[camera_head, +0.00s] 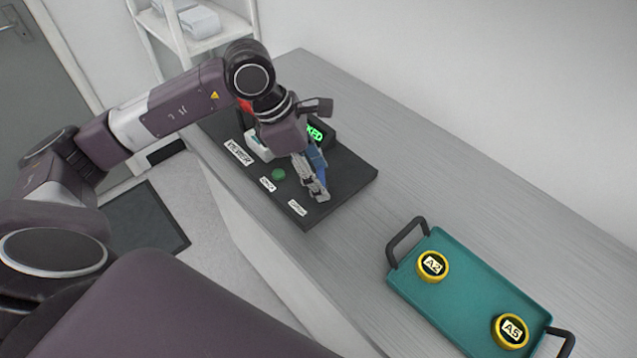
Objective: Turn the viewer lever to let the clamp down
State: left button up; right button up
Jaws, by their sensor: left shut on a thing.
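The black instrument base (345,187) lies on the grey bench and carries several white labels. My left gripper (318,190) reaches down over its near right part, with its fingers shut on what looks like the viewer lever. A blue part (318,160) shows right beside the fingers; I cannot tell whether it is the lever or the clamp. The gripper and wrist hide much of the mechanism. A display (315,133) behind the gripper shows green letters ending in "KED". A green round button (278,174) is left of the fingers. My right gripper is not in view.
A teal tray (455,290) with black handles stands at the lower right, holding two yellow-rimmed discs, A2 (433,266) and A5 (511,331). The bench (400,170) is clear between base and wall. A white shelf (200,40) stands at the back left.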

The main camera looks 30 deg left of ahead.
pick_arm(q)
jog(key=m+b, duration=0.1)
jog(key=m, duration=0.1)
jog(key=m+g+b, duration=0.1)
jog(key=m+b, duration=0.1)
jog(key=shift+w+f+m+g+h, duration=0.1)
jog(key=shift+w+m+g+h, duration=0.1)
jog(key=shift+m+g+h, duration=0.15)
jog(key=m+g+b, duration=0.1)
jog(key=m, duration=0.1)
jog(key=m+b, duration=0.1)
jog(key=m, duration=0.1)
jog(key=shift+w+m+g+b, duration=0.1)
jog(key=shift+m+g+b, duration=0.25)
jog(key=o, duration=1.2)
jog(key=shift+c, duration=0.2)
jog(key=v, duration=1.2)
